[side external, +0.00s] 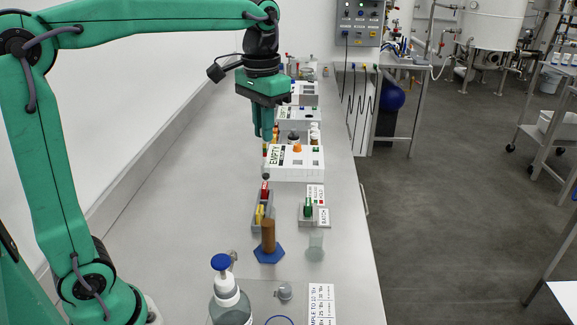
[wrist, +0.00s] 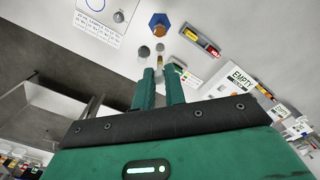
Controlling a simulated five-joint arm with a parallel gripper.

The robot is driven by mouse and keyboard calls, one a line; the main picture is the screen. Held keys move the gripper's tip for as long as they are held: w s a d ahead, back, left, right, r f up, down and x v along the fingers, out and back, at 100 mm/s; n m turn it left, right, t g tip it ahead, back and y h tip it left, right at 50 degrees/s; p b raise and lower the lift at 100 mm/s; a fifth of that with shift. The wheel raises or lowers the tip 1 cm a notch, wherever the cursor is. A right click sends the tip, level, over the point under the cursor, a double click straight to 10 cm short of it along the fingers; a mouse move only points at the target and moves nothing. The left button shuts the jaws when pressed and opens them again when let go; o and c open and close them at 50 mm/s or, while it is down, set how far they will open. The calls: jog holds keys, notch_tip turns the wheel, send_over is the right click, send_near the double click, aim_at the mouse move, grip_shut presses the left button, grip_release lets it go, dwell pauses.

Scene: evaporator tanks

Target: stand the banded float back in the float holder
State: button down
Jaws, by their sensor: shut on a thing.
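My gripper (side external: 265,138) is shut on the banded float and holds it upright above the bench. In the side view the float's dark rounded lower end (side external: 265,176) hangs below the fingers, in front of the white EMPTY box. In the wrist view the float's grey end (wrist: 160,47) shows beyond my gripper (wrist: 160,70); the fingers hide much of its stem. A pale, translucent round cup (side external: 316,245) stands on the bench nearer the side camera, apart from the float; it looks like the float holder. It also shows in the wrist view (wrist: 144,51).
A brown cylinder (side external: 268,236) stands on a blue hexagonal base left of the cup. A grey tray (side external: 256,222) holds red and yellow pieces. A BATCH stand (side external: 323,216) with a green piece is behind the cup.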

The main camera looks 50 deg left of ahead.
aim_at(265, 162)
jog(key=shift+f, duration=3.5)
